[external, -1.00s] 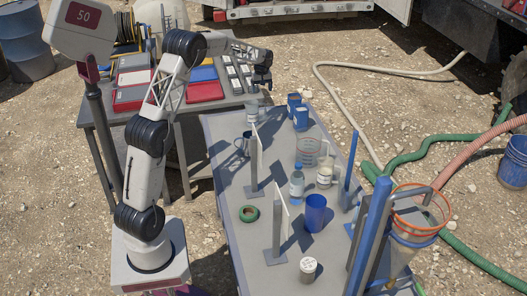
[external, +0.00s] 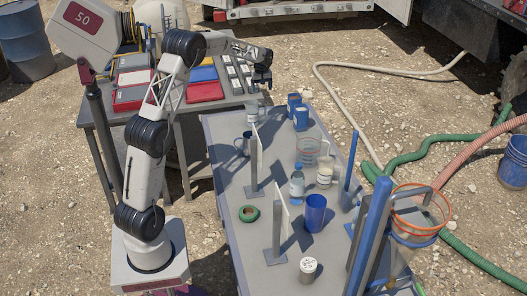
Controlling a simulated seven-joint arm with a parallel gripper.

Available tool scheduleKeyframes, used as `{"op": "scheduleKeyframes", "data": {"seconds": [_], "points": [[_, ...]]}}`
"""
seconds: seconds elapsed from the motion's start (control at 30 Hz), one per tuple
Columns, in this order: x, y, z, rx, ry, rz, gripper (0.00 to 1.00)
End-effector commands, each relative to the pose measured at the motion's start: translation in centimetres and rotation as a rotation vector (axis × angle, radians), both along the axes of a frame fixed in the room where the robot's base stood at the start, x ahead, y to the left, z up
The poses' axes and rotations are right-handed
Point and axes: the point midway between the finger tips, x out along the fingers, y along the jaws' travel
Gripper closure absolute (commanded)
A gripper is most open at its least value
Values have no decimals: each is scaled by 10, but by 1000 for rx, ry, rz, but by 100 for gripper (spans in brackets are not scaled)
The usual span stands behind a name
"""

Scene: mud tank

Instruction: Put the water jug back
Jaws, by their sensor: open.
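My gripper (external: 262,82) is open and empty, hanging over the far left end of the long grey table (external: 232,225). A small clear container (external: 252,112) stands on the table just below it. A clear vessel with a red rim (external: 308,147) stands farther right, beside a pale jug-like vessel with a handle (external: 325,172). I cannot tell for sure which of these is the water jug. My gripper touches none of them.
Blue posts (external: 368,235) rise at the right. A second table (external: 185,108) holds coloured trays behind.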

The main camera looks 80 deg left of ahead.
Motion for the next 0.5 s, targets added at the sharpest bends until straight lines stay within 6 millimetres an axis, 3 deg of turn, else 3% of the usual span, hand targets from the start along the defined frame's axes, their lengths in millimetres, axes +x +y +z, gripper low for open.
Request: {"op": "scheduleKeyframes", "data": {"seconds": [0.27,0.37,0.5], "points": [[2,-10,7,3,-3,-17,17],[5,-26,15,5,-5,-43,17],[10,-62,34,12,-13,-104,17]]}}
